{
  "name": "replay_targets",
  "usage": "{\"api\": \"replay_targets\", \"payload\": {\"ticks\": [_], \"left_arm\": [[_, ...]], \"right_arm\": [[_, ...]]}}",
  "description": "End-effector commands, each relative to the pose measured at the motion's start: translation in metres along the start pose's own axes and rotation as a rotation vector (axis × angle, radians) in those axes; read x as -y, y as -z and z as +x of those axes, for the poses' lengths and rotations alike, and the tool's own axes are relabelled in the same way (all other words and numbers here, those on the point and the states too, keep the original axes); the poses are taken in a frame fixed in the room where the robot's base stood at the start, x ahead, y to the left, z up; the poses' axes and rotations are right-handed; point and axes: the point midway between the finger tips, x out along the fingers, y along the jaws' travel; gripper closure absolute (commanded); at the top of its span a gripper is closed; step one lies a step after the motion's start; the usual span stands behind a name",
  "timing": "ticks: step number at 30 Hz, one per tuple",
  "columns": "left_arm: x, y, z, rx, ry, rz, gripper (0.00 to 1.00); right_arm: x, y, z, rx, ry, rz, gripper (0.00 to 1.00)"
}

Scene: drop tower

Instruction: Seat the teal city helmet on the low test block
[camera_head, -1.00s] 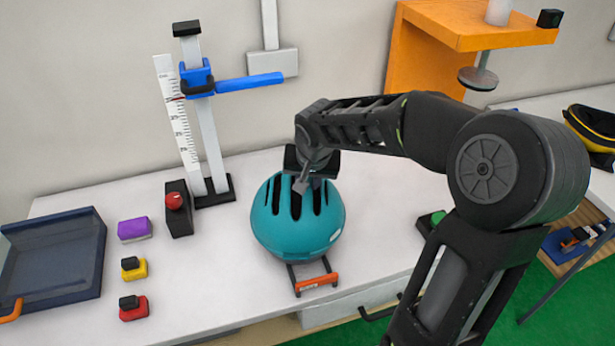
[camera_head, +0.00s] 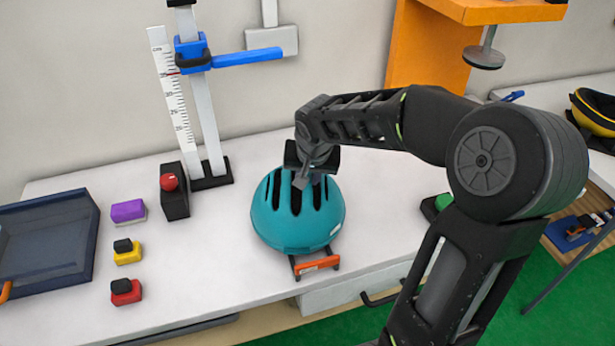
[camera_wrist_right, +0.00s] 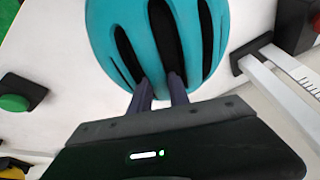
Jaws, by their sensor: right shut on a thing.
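The teal helmet (camera_head: 297,222) is upright in the middle of the head view, dark vent slots on top. It fills the upper middle of the right wrist view (camera_wrist_right: 105,35). My right gripper (camera_head: 302,181) reaches down from above and is shut on the helmet's top at the vents; its two fingers (camera_wrist_right: 160,88) enter the vent area in the wrist view. I cannot tell how high the helmet is above the table. I cannot make out the low test block; the helmet hides what is behind and beneath it. My left gripper is not in view.
An orange-fronted bracket (camera_head: 317,264) shows just in front of the helmet. The drop tower (camera_head: 208,120) with its blue arm (camera_head: 248,57) stands behind left. A red-button box (camera_head: 174,198), small coloured blocks (camera_head: 127,252) and a dark tray (camera_head: 92,245) are left; a green button (camera_head: 443,201) is right.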

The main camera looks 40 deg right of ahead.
Motion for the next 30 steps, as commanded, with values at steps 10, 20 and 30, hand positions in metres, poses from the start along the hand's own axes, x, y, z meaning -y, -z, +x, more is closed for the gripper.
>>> {"api": "replay_targets", "payload": {"ticks": [10, 20, 30], "left_arm": [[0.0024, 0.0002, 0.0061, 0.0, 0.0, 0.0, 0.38], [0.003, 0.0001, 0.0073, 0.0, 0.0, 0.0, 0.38], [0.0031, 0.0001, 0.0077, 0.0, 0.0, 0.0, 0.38]], "right_arm": [[-0.0011, -0.0057, 0.0045, 0.01, -0.004, 0.0, 1.0], [-0.0008, -0.0079, 0.0047, 0.016, -0.006, -0.001, 1.0], [-0.0008, -0.0086, 0.0054, 0.017, -0.007, -0.001, 1.0]]}}
